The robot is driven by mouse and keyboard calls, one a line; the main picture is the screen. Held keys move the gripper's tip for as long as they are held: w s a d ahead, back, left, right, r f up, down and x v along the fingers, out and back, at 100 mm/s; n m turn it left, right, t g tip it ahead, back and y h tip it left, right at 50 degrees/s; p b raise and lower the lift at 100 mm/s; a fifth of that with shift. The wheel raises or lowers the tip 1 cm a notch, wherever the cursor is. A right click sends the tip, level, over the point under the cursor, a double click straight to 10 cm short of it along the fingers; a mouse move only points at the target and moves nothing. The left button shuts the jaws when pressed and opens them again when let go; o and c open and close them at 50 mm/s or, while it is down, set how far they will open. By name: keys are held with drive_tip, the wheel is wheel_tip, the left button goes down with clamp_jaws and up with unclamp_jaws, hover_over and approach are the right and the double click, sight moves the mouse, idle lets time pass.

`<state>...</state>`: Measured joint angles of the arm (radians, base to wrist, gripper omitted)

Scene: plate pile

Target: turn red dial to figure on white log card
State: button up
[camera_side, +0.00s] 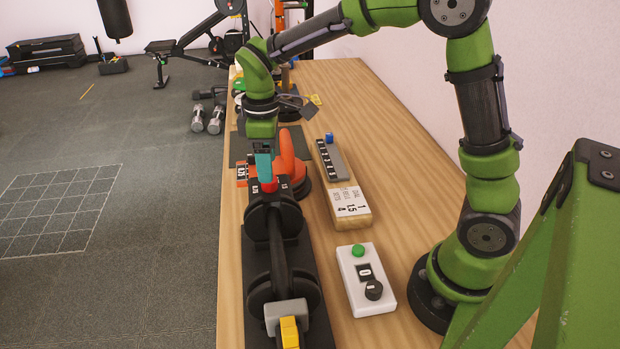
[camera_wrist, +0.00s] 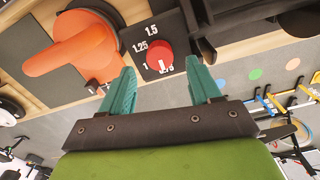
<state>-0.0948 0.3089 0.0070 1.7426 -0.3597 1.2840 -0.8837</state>
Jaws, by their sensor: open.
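The red dial (camera_wrist: 158,54) sits on a black plate (camera_wrist: 177,24) marked 1.5, 1.25 and 1, with a partly hidden .75. Its white mark points toward the bottom of the wrist view, near the 1 and .75. The dial also shows in the side view (camera_side: 268,186). My gripper (camera_wrist: 160,68) is open, its teal fingers on either side of the dial; contact cannot be told. In the side view my gripper (camera_side: 265,174) points down at the dial. The white log card (camera_side: 350,201) lies on a wooden block; its print seems to include 1.5.
An orange lever-like part (camera_side: 289,150) stands close beside my gripper. A black dumbbell-like rig (camera_side: 277,254) lies in front of the dial. A white box (camera_side: 355,273) with a green button and black knob is at the front right.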

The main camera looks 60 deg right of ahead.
drive_tip(key=shift+f, duration=1.75)
drive_tip(key=c, duration=1)
drive_tip(key=shift+c, duration=0.2)
drive_tip(key=shift+m, duration=0.4)
drive_tip(key=m, duration=1.1)
